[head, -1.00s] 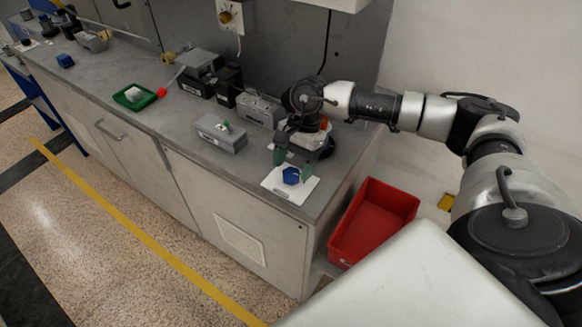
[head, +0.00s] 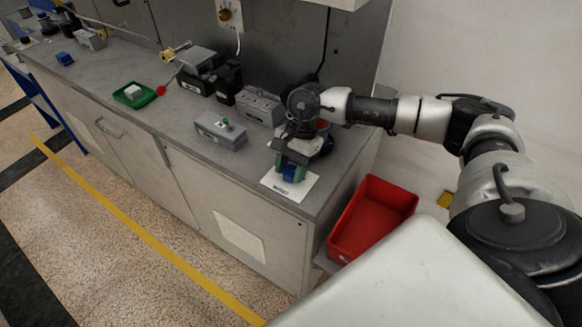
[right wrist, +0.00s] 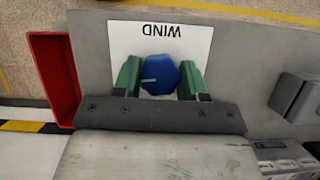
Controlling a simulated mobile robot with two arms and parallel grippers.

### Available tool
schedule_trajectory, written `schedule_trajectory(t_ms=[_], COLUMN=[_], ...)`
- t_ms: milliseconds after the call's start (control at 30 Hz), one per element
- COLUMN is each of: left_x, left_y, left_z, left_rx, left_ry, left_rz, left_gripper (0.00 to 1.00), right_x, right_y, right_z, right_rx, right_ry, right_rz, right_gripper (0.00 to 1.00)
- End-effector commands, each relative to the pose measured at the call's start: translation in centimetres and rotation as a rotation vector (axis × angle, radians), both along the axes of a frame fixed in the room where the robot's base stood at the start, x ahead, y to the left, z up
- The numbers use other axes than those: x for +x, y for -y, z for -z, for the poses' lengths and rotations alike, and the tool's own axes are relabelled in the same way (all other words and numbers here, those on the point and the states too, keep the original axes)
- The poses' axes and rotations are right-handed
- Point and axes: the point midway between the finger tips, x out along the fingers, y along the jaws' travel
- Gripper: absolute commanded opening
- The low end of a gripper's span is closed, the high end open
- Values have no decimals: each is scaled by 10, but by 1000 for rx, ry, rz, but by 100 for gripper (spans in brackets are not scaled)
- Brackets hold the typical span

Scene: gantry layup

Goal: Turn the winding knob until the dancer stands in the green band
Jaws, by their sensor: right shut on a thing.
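The winding knob (right wrist: 160,75) is blue and faceted, with a pale mark on its face, on a white card reading "WIND" (right wrist: 122,36). In the head view the knob (head: 291,175) is partly covered by my right gripper (head: 291,169) at the bench's near right corner. In the right wrist view the green fingers of my right gripper (right wrist: 160,79) are shut on the knob from both sides. I cannot clearly make out the dancer or the green band. My left gripper is not in view.
A grey box with a green button (head: 221,131) stands left of the card, with another grey unit (head: 260,105) behind it. A red ball (head: 161,90) on a rod is near a green tray (head: 150,98). A red bin (head: 372,220) stands beside the bench.

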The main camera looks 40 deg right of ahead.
Motion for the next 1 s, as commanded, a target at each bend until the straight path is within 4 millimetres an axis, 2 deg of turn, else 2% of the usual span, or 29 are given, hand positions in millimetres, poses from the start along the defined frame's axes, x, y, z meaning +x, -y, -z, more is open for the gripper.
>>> schedule_trajectory(t_ms=[367, 1000], left_x=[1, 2], left_y=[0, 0], left_z=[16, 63], left_rx=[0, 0], left_ry=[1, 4], left_rz=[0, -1], left_gripper=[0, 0], right_x=[-1, -2], right_y=[1, 0], right_z=[3, 4], right_rx=[0, 1], right_ry=[1, 5], right_rz=[170, 765], right_gripper=[18, 18])
